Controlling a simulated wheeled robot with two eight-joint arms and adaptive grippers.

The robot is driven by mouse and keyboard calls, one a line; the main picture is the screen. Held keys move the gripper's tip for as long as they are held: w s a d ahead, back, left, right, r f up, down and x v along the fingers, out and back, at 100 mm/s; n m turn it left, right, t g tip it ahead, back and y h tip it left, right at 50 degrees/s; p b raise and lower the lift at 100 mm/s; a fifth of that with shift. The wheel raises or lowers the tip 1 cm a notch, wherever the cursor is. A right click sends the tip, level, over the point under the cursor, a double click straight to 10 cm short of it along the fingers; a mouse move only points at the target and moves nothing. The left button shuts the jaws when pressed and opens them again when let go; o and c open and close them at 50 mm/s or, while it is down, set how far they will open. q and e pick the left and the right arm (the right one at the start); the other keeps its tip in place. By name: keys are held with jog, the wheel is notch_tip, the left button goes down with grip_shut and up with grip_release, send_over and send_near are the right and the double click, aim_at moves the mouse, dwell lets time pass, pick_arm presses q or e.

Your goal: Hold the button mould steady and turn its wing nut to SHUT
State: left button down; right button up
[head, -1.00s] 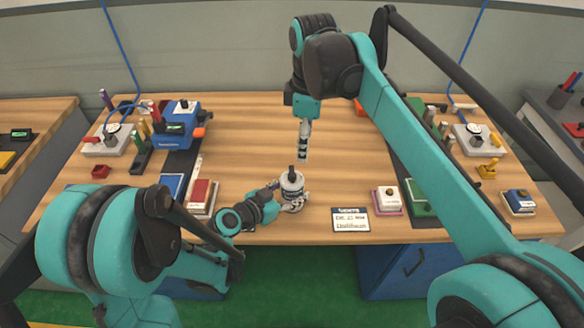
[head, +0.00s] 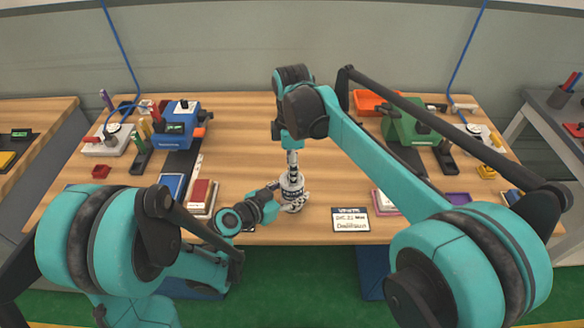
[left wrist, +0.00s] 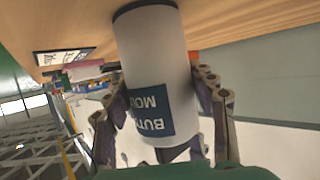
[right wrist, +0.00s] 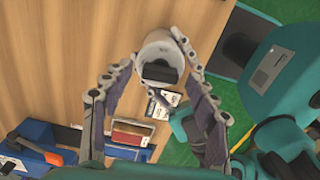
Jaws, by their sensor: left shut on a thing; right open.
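The button mould (head: 291,186) is a white cylinder with a dark blue label, upright near the table's front edge. The label shows in the left wrist view (left wrist: 152,110). My left gripper (head: 283,200) is shut on its side, with a finger on either side of the body. The wing nut (right wrist: 160,71) shows in the right wrist view as a dark bar on top of the mould. My right gripper (right wrist: 152,75) is open above the mould, pointing down, its fingers spread to either side of the top. In the head view it hides the wing nut.
A white printed card (head: 350,220) lies right of the mould. Red and white stacked blocks (head: 201,197) lie to the left. A blue machine (head: 177,125) stands back left and a green machine (head: 408,125) back right. The table behind the mould is clear.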

jog(key=shift+f, duration=0.4)
jog(key=c, duration=1.2)
